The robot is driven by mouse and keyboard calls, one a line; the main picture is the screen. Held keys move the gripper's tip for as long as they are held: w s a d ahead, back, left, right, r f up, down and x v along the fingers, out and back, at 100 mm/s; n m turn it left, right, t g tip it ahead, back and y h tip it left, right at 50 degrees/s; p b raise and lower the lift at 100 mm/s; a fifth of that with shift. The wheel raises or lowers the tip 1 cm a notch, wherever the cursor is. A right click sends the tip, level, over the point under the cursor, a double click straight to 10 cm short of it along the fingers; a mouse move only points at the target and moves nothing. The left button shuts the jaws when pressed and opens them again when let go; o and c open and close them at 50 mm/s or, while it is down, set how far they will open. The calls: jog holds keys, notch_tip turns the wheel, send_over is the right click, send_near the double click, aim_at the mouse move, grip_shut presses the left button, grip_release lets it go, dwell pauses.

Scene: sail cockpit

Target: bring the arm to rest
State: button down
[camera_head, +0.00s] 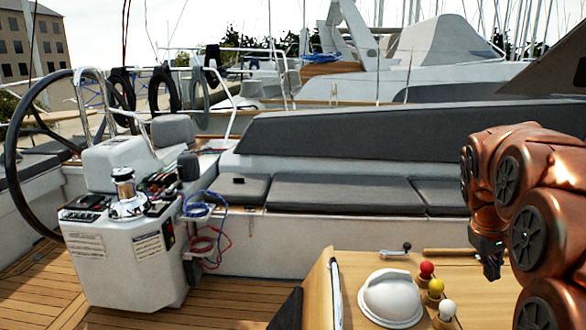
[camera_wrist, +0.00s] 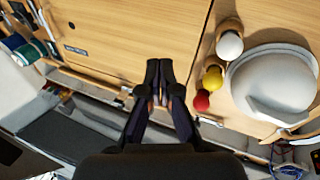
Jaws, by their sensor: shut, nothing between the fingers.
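My copper-coloured arm stands at the right edge of the head view.
A white dome (camera_head: 391,297) sits on the table beside red (camera_head: 427,268), yellow (camera_head: 436,286) and white (camera_head: 447,309) balls in holders. A winch handle (camera_head: 396,251) lies behind them. The console (camera_head: 130,240) and steering wheel (camera_head: 14,130) stand left. Teak floor lies between.

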jog(key=s+a+f+g+y, duration=0.1)
jog(key=s+a+f, duration=0.2)
jog(key=s+a, duration=0.5)
jog(key=s+a+f+y, duration=0.1)
jog(key=s+a+f, duration=0.3)
jog(key=s+a, duration=0.5)
jog(key=s+a+f+g+y, duration=0.1)
jog(key=s+a+f+y, duration=0.1)
jog(key=s+a, duration=0.6)
jog(key=s+f, duration=0.1)
jog(key=s, duration=0.2)
jog(key=shift+s+a+f+g, duration=0.2)
jog(key=shift+s+g, duration=0.1)
jog(key=shift+s, duration=0.1)
jog(key=shift+d, duration=0.1)
